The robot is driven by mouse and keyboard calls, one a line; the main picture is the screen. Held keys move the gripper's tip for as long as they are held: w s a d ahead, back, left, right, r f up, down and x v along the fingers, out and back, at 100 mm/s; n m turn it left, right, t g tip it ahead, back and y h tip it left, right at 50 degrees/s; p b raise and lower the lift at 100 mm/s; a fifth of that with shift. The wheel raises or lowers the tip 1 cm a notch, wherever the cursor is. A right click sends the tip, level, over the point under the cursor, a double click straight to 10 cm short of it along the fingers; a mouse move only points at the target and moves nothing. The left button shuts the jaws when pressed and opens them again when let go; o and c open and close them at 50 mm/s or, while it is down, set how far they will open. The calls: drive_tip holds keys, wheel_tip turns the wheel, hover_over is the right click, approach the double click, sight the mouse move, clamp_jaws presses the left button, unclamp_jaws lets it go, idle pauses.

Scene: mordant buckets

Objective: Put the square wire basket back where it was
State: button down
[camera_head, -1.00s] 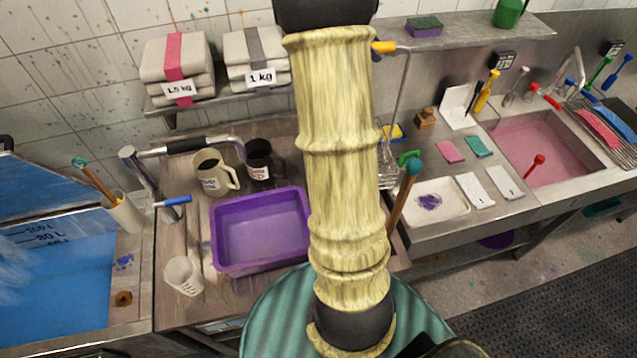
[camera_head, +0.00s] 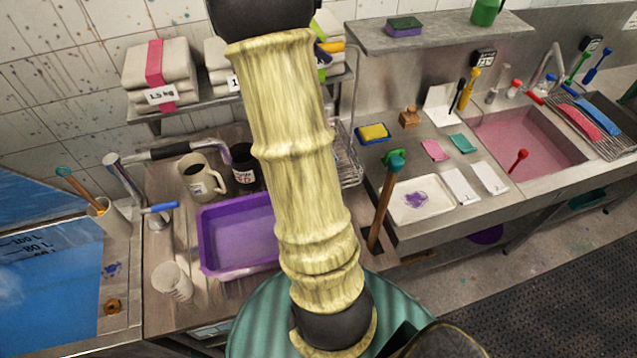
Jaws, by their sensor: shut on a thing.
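The square wire basket (camera_head: 347,160) shows only in part, just right of my arm. A tall thin wire rises from it to a yellow grip (camera_head: 334,47) near the shelf. My gripper (camera_head: 321,54) is mostly hidden behind my pale yellow arm. Only a small dark tip of it shows at the yellow grip, where it is shut on the basket's handle. The basket's left side is hidden by my arm. I cannot tell whether its bottom touches the counter.
A purple tub (camera_head: 237,238), mugs (camera_head: 203,178) and a white cup (camera_head: 172,281) stand left of my arm. A teal-headed wooden tool (camera_head: 383,205), a yellow-blue sponge (camera_head: 373,133) and a white tray (camera_head: 423,205) are right of the basket. Weighted bags (camera_head: 160,75) lie on the shelf.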

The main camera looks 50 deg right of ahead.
wheel_tip(320, 180, down, 6)
drive_tip(key=p, duration=0.2)
drive_tip(key=shift+f, duration=0.1)
idle(0.3)
wheel_tip(320, 180, down, 4)
drive_tip(key=shift+r+p, duration=0.2)
drive_tip(key=shift+p, duration=0.5)
drive_tip(key=shift+f, duration=0.1)
drive_tip(key=c, duration=1.2)
unclamp_jaws()
drive_tip(key=shift+f, duration=0.1)
